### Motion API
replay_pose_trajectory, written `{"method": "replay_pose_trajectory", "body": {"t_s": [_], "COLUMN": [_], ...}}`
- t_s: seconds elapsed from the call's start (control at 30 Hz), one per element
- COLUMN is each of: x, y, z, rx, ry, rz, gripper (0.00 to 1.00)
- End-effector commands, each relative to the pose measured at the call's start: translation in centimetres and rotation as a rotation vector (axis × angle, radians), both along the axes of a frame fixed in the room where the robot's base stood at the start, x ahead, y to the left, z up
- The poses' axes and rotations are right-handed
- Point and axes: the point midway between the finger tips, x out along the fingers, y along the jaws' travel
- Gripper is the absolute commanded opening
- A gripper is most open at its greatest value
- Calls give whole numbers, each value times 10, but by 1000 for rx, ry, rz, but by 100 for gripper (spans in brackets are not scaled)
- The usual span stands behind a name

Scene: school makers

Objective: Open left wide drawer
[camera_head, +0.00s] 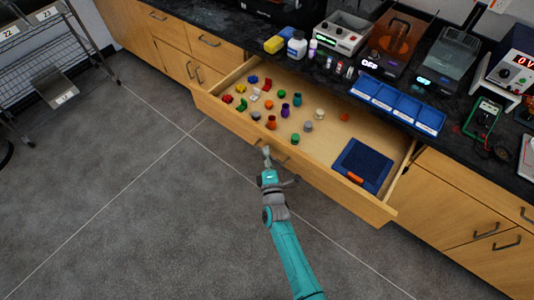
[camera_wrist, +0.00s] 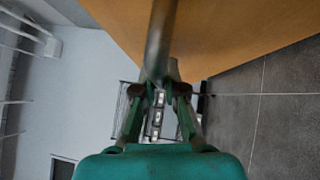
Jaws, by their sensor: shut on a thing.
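The wide wooden drawer (camera_head: 330,185) is pulled far out from under the black counter in the head view. Several small coloured pieces and a dark blue tray (camera_head: 362,166) lie inside it. My gripper (camera_head: 267,158) is at the middle of the drawer front, shut on the drawer's metal handle (camera_head: 282,157). In the wrist view the handle bar (camera_wrist: 160,40) runs between my fingers (camera_wrist: 158,92), and the wooden drawer front (camera_wrist: 215,35) fills the upper right. The fingers partly hide the handle.
The counter (camera_head: 290,68) above holds bottles, blue bins (camera_head: 397,105) and several devices. Closed cabinets and drawers (camera_head: 470,215) flank the open drawer. A wire rack (camera_head: 50,50) stands at the far left. The grey floor (camera_head: 130,200) before the drawer is clear.

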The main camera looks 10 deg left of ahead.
Motion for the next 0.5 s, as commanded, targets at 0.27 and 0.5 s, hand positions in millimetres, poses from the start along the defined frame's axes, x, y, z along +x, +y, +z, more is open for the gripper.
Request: {"method": "replay_pose_trajectory", "body": {"t_s": [0.27,0.5], "x": [0,0], "y": [-1,-1], "z": [-1,-1], "rx": [0,-1], "ry": [2,3], "rz": [-1,-1], "gripper": [0,23]}}
